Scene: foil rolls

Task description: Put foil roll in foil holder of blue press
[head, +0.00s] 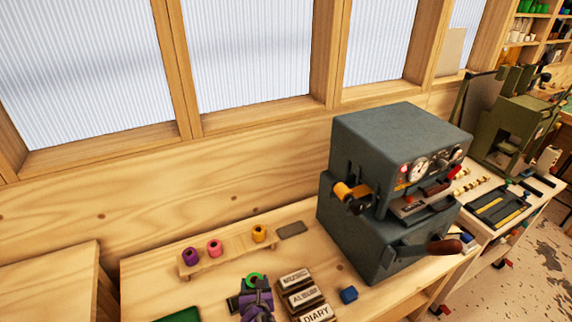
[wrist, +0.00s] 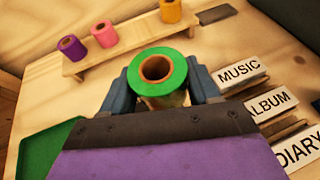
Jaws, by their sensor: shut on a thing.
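My gripper (head: 255,287) is shut on a green foil roll (head: 250,278), held upright above the front of the bench. In the wrist view the green roll (wrist: 158,68) shows its hollow brown core between the two blue-grey fingers of my gripper (wrist: 163,88). The blue-grey press (head: 350,240) stands to the right of my gripper, well apart from it. On its left side the foil holder (head: 359,207) shows an orange-gold roll or spool (head: 343,191). Whether its spindle has free room cannot be told.
A wooden rack (head: 215,263) behind my gripper holds purple (head: 191,256), pink (head: 215,248) and yellow (head: 259,233) rolls. Label blocks (head: 303,297) and a small blue block (head: 348,294) lie between my gripper and the press. A green tray (head: 180,315) lies at left.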

